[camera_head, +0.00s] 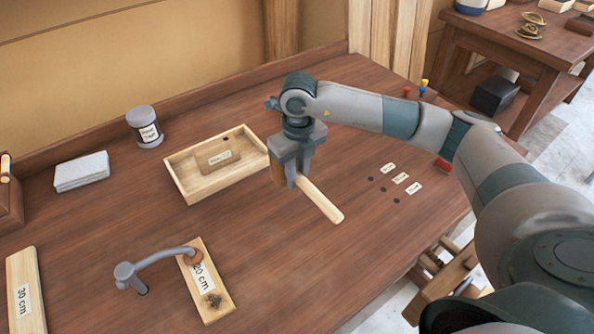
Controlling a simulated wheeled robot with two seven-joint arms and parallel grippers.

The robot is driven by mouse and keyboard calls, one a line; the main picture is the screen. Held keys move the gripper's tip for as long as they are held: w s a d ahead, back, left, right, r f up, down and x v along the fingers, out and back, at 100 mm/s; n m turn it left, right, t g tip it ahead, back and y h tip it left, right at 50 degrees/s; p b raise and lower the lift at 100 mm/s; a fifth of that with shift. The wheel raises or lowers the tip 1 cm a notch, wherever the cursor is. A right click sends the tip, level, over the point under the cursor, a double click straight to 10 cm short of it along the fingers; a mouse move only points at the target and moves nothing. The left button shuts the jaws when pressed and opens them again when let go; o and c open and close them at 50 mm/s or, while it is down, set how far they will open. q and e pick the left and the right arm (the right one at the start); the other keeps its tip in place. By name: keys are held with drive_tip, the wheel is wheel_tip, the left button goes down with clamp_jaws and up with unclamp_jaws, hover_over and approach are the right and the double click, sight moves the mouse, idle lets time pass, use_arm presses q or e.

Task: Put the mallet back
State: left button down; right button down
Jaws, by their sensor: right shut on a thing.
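My right gripper (298,182) is shut on the mallet. The mallet's pale wooden handle (324,204) sticks out toward the lower right. Part of its brown head (278,173) shows on the left of the jaws, and the rest is hidden by the gripper. The gripper is just right of a shallow wooden tray (229,185) with a labelled block (217,158) in it; the label is too small to read surely. I cannot tell how high the mallet is above the bench. My left gripper is not in view.
A grey hooked metal bar (155,258) reaches over a "20 cm" board (209,290) at the front. A "30 cm" board (24,290), a white stack (82,171) and a labelled jar (145,126) are at left. Small labels (400,178) lie beside dark holes. The bench's front middle is clear.

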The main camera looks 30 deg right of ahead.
drive_tip(key=shift+f+b, duration=0.7)
drive_tip(key=shift+f, duration=1.2)
drive_tip(key=shift+f+b, duration=0.45)
drive_tip(key=c, duration=1.5)
unclamp_jaws()
drive_tip(key=shift+c, duration=0.2)
drive_tip(key=shift+r+p, duration=1.8)
drive_tip(key=shift+r, duration=2.2)
